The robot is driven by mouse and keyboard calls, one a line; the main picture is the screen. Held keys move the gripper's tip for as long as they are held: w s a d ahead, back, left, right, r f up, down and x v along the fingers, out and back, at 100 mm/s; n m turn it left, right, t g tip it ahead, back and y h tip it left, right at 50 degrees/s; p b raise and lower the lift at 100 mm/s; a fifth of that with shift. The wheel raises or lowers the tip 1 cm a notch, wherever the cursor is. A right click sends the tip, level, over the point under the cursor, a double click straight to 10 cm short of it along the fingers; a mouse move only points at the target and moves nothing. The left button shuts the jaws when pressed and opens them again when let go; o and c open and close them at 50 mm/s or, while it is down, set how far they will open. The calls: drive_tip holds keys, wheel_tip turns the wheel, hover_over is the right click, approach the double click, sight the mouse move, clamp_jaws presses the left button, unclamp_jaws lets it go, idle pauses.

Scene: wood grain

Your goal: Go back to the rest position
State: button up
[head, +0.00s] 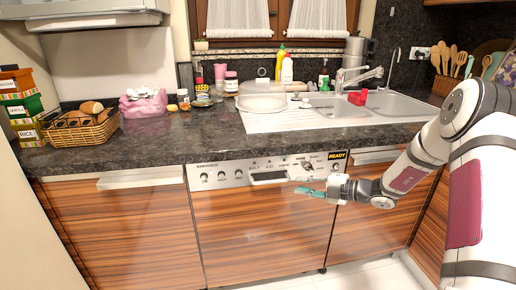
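My gripper (312,190) is in front of the dishwasher (265,235), at the right part of its front, near the right end of the handle recess (268,177). A teal finger part points left. The fingers are small and seen from the side, so I cannot tell whether they are open or shut. I see no object clearly held. My arm (410,172) reaches in from the right edge, bent at the elbow. The dishwasher door is closed. I cannot tell whether the gripper touches the door.
The dark countertop (215,135) runs above the gripper. It bears a basket (82,128), a pink bag (143,103), a white plate (262,103), and a sink (335,108) with a red item (357,98). Wooden cabinets flank the dishwasher. Some tiled floor (365,275) is clear.

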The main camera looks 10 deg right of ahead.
drive_tip(key=s+a+r+n+g+h, duration=0.1)
drive_tip(key=s+a+r+n+g, duration=0.4)
drive_tip(key=s+a+r+n, duration=0.5)
drive_tip(key=s+a+r+n+g+h, duration=0.1)
drive_tip(key=s+a+r+n+g, duration=0.35)
drive_tip(key=s+n, duration=0.8)
drive_tip(key=s+d+r+n+h, duration=0.1)
drive_tip(key=s+d+n+h, duration=0.3)
drive_tip(key=s+n, duration=0.85)
drive_tip(key=s+d+r+n+h, duration=0.2)
drive_tip(key=s+n+h, duration=0.3)
drive_tip(key=s+n, duration=0.75)
wheel_tip(320, 180, up, 17)
drive_tip(key=t+p, duration=0.3)
drive_tip(key=p, duration=1.3)
drive_tip(key=shift+r, duration=0.2)
